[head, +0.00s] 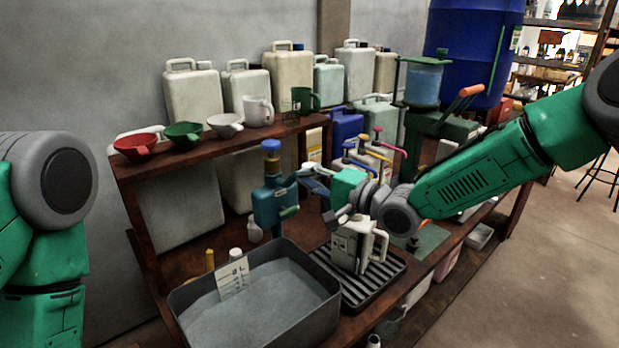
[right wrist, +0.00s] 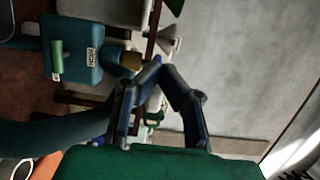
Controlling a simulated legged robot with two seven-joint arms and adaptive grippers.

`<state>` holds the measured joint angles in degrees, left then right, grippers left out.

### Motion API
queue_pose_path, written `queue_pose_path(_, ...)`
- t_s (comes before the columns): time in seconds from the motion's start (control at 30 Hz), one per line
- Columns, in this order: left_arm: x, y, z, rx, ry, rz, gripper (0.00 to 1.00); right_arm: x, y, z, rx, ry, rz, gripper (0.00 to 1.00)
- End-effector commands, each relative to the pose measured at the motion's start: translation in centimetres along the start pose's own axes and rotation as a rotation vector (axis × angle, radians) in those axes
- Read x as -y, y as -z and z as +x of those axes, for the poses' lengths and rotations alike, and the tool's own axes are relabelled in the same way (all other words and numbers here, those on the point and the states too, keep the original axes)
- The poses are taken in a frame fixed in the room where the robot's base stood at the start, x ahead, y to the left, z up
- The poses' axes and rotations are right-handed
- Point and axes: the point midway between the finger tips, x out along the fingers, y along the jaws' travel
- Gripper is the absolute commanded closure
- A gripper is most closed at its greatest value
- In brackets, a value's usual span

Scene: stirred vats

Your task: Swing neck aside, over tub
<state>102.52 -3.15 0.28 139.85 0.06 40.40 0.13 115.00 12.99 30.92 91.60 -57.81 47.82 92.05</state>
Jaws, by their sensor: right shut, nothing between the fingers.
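A teal dispenser (head: 272,205) with a blue cap stands behind the grey tub. Its body, with a label and a green handle, shows in the right wrist view (right wrist: 75,60). A thick teal curved pipe (right wrist: 60,138), which looks like the neck, crosses the lower left there; its outlet is hard to make out. The grey tub (head: 178,303) stands at the front, holding grey material and a small white card. My right gripper (head: 310,182) is just right of the dispenser, shut and empty; its fingers meet in the wrist view (right wrist: 158,72). My left gripper is out of view.
A pale jug (head: 350,243) stands on a slatted drip tray (head: 385,282), below my right wrist. Colored funnels (head: 185,134) and mugs line the shelf above. Pump bottles and a green machine (head: 440,124) stand behind my right arm. Open floor lies at right.

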Motion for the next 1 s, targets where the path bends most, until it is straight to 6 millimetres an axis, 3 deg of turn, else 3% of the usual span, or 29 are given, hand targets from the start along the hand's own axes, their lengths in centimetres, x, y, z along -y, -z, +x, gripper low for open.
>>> queue_pose_path(0.43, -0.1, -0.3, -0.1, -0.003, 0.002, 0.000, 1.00, 0.0, 0.3, -1.1, -0.002, 0.002, 0.003, 1.00)
queue_pose_path(0.8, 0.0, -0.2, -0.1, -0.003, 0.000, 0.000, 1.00, 0.0, 0.1, -8.2, -0.002, -0.001, 0.001, 1.00)
queue_pose_path(1.0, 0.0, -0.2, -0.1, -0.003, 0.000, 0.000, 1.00, -0.1, 0.0, -10.9, -0.001, -0.002, 0.000, 1.00)
